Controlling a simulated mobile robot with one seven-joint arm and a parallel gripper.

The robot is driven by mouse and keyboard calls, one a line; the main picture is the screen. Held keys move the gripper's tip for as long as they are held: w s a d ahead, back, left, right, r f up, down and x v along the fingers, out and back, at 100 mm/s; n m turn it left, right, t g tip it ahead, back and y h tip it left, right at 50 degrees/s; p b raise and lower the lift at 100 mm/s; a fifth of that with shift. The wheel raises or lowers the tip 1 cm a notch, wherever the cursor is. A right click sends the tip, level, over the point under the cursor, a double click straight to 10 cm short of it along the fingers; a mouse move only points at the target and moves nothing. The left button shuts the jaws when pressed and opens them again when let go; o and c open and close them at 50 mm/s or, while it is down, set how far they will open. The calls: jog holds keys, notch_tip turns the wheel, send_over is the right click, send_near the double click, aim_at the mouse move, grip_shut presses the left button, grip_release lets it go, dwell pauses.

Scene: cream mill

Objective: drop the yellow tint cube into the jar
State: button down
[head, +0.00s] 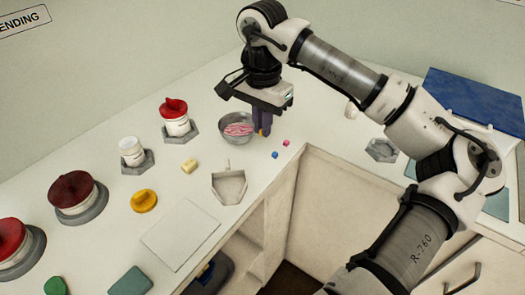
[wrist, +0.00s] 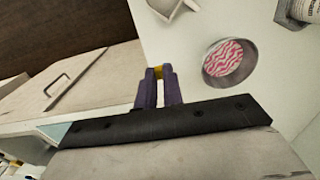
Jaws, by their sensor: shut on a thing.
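My gripper (head: 263,131) hangs over the counter, just right of a metal bowl with pink and white swirls. In the wrist view its purple fingers (wrist: 159,88) are shut on a small yellow cube (wrist: 158,71) at their tips. The cube does not show clearly in the head view. A white jar without a red lid (head: 132,151) stands upright on a grey hexagonal base, left of the bowl and well apart from my gripper. Whether its top is open is too small to tell. Part of a labelled jar (wrist: 308,10) shows at the wrist view's top right.
The bowl (head: 236,139) is close to my gripper. Small pink (head: 286,142) and blue (head: 275,155) cubes lie right of it. A scoop (head: 229,187), a pale block (head: 189,166), a yellow disc (head: 144,201) and red-lidded jars (head: 176,122) occupy the counter. A counter edge lies right.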

notch_tip(320, 180, up, 8)
jog(key=shift+r+b, duration=0.2)
jog(key=shift+b, duration=0.25)
jog(key=shift+w+a, duration=0.1)
